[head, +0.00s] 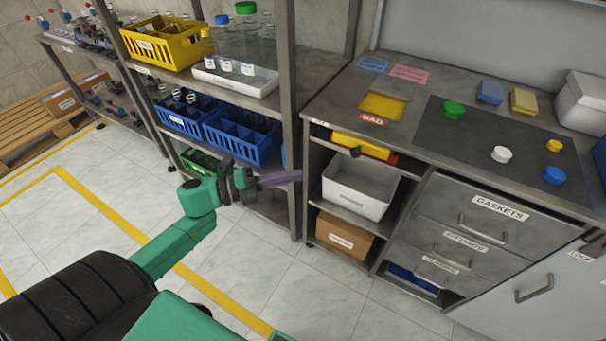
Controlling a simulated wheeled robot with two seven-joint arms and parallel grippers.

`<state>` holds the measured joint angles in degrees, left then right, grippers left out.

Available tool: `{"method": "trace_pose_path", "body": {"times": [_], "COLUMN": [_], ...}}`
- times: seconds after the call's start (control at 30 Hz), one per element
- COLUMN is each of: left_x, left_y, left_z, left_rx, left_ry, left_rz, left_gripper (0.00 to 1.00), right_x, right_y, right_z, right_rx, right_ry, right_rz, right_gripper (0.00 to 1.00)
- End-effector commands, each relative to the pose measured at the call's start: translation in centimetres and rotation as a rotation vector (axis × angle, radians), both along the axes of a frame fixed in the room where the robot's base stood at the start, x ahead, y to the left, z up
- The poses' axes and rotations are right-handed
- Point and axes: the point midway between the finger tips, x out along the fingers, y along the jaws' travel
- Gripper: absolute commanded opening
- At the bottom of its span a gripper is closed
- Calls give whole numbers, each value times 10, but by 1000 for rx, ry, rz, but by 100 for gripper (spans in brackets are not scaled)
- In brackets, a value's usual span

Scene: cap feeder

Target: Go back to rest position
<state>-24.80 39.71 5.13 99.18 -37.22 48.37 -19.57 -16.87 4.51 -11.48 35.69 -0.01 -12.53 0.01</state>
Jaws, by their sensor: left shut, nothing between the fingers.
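My left arm comes in from the lower left. Its gripper (279,179) is shut and empty, in the air over the floor, in front of the shelf rack and left of the workbench's open shelves. It appears to touch nothing, though its depth against the rack post is hard to judge. My right gripper is not in view. On the workbench a dark mat (465,135) carries a green cap (453,109), a white cap (502,154), a blue cap (554,175) and a small yellow cap (554,146).
The shelf rack (294,120) stands close to my gripper, with a yellow crate (160,47), bottles and blue crates (242,139). The workbench has a yellow opening (383,106), a white bin (358,190) below and drawers (470,224). The tiled floor (310,290) in front is clear.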

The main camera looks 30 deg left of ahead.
Motion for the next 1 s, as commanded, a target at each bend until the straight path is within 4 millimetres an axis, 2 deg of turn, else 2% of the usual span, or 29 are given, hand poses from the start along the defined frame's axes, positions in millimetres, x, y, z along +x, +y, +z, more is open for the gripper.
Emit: {"method": "trace_pose_path", "body": {"times": [0.1, 0.43, 0.5, 0.57, 0.67, 0.7, 0.77, 0.8, 0.87, 0.9, 0.97, 1.0], "left_x": [0, 1, 6, 15, 23, 19, 3, -12, -42, -66, -106, -134], "left_y": [0, 1, 10, 28, 73, 91, 111, 119, 125, 125, 119, 111], "left_z": [0, -1, -9, -27, -88, -121, -173, -207, -256, -286, -327, -351], "left_rx": [0, -4, -31, -82, -215, -274, -353, -401, -460, -493, -532, -550], "left_ry": [0, 5, 42, 116, 326, 430, 586, 689, 842, 943, 1093, 1191], "left_rz": [0, 6, 54, 148, 393, 504, 663, 761, 900, 987, 1111, 1189], "left_gripper": [0, 0, 0, 0, 0, 0, 0, 0, 0, 0, 0, 0], "right_x": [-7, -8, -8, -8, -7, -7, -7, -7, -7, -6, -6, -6], "right_y": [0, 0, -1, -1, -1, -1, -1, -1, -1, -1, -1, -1], "right_z": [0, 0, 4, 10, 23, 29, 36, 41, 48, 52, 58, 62], "right_rx": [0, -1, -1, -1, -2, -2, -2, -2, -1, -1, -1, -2], "right_ry": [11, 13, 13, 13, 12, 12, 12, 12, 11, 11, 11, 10], "right_rz": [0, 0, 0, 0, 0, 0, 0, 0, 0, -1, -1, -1], "right_gripper": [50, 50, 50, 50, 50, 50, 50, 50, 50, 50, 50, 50]}}
